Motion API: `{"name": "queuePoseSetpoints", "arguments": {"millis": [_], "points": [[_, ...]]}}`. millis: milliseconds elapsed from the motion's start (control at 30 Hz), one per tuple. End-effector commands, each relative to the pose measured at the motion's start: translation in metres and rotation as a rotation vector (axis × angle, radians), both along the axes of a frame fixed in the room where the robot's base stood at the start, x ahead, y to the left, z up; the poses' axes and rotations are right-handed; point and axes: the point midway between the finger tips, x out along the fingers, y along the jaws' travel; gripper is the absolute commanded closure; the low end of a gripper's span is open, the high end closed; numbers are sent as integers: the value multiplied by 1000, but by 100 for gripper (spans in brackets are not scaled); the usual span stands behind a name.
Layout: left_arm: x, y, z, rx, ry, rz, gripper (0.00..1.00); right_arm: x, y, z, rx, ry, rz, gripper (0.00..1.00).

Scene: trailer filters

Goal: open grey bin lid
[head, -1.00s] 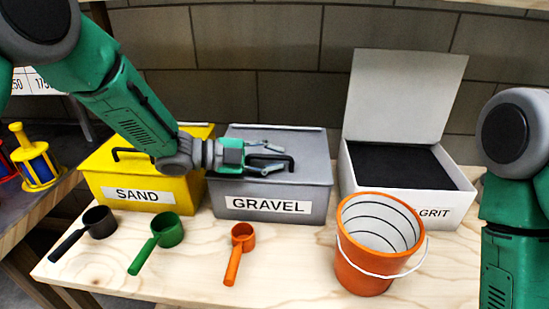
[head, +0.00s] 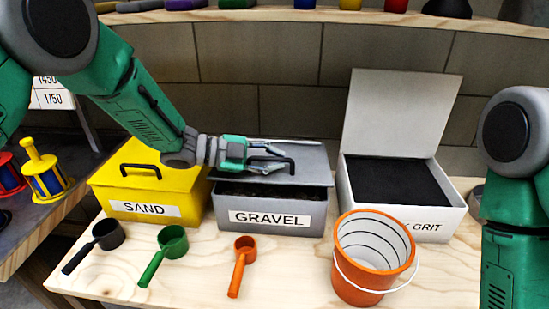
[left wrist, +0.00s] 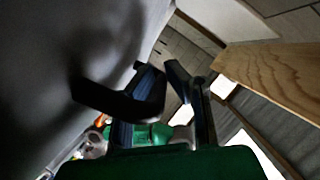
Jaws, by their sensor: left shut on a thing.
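The grey bin (head: 270,220) labelled GRAVEL stands on the wooden table between the yellow and white bins. Its grey lid (head: 310,172) is tilted up a little at the front, and dark contents show in the gap. My left gripper (head: 272,158) is shut on the black lid handle (head: 291,165) above the lid. In the left wrist view the fingers (left wrist: 170,90) are close to the dark handle (left wrist: 110,100), with the grey lid surface (left wrist: 60,60) filling the left side. My right arm shows at the right edge of the head view, but its gripper is out of view.
The yellow SAND bin (head: 155,185) is shut on the left. The white GRIT bin (head: 400,185) stands open on the right. An orange bucket (head: 372,260) and black (head: 100,240), green (head: 165,248) and orange (head: 242,258) scoops are in front. A shelf (head: 330,15) runs above.

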Motion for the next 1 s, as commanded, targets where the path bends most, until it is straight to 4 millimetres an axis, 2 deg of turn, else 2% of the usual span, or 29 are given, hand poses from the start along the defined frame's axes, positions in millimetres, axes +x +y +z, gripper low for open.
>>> {"name": "queuePoseSetpoints", "arguments": {"millis": [33, 300, 433, 600, 1000], "points": [[3, -2, 17, -1, 30, -3, 100, 0, 0, 19, 0, 0, 0, 60], [22, -2, 48, -1, 225, -5, 100, 0, 0, 59, 0, 0, 0, 60], [31, -2, 58, -1, 302, -5, 100, 0, 0, 67, 0, 0, 0, 60], [39, -2, 66, -3, 300, -4, 100, 0, 0, 71, 0, 0, 0, 60], [46, -1, 71, -3, 300, -2, 100, 0, 0, 72, 0, 0, 0, 60]]}}
